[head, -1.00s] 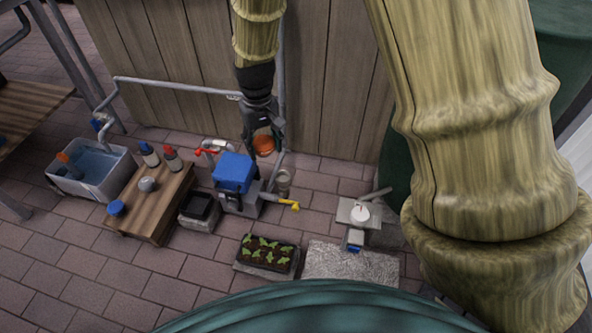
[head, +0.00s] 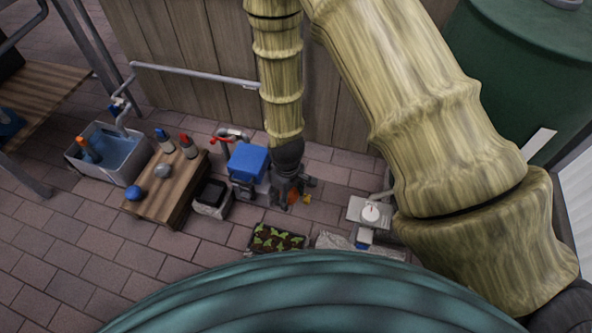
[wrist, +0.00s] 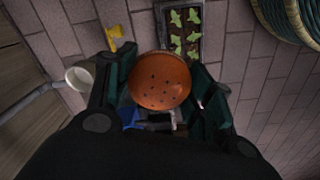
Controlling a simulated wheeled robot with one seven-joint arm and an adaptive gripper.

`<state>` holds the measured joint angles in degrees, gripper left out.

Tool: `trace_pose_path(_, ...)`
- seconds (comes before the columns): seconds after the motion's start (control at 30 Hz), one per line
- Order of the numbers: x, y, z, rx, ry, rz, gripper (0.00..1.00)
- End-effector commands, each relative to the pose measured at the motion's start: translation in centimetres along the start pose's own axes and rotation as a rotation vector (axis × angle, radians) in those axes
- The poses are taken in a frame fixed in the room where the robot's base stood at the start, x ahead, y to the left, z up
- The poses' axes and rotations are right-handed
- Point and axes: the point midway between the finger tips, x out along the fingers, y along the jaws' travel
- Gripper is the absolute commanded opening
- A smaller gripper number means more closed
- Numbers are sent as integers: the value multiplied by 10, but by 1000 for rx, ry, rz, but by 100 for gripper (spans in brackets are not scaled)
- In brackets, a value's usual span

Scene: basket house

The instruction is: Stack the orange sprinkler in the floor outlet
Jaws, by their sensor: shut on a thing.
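The orange sprinkler (wrist: 160,80), a rounded head with small dark holes, sits between the fingers of my gripper (wrist: 163,88), which is shut on it. In the head view the gripper (head: 289,191) is low, just right of the blue-topped box (head: 247,160), with a little of the sprinkler (head: 294,196) showing. In the wrist view a pale round opening (wrist: 78,78) on a grey pipe lies left of the sprinkler, apart from it. I cannot tell whether this is the floor outlet. My arm hides that area in the head view.
A yellow handle (wrist: 116,38) lies close to the gripper. A seedling tray (head: 277,238) is in front. A grey block with a white disc (head: 370,213) stands right. A wooden bench with bottles (head: 168,189) and a water basin (head: 80,165) are left. Open paving lies in front of the bench.

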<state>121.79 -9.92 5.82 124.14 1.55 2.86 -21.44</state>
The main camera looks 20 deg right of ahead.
Motion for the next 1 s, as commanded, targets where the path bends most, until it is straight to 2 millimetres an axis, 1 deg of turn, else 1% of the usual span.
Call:
trace_pose_path(0.03,3,-4,4,-15,-2,-3,29)
trace_pose_path(0.13,8,-7,6,-34,2,-4,29)
trace_pose_path(0.27,13,2,0,-39,4,-4,29)
trace_pose_path(0.8,25,93,-59,-37,4,-4,29)
trace_pose_path(0.9,26,108,-68,-37,4,-4,29)
trace_pose_path(1.0,27,118,-76,-38,3,-4,29)
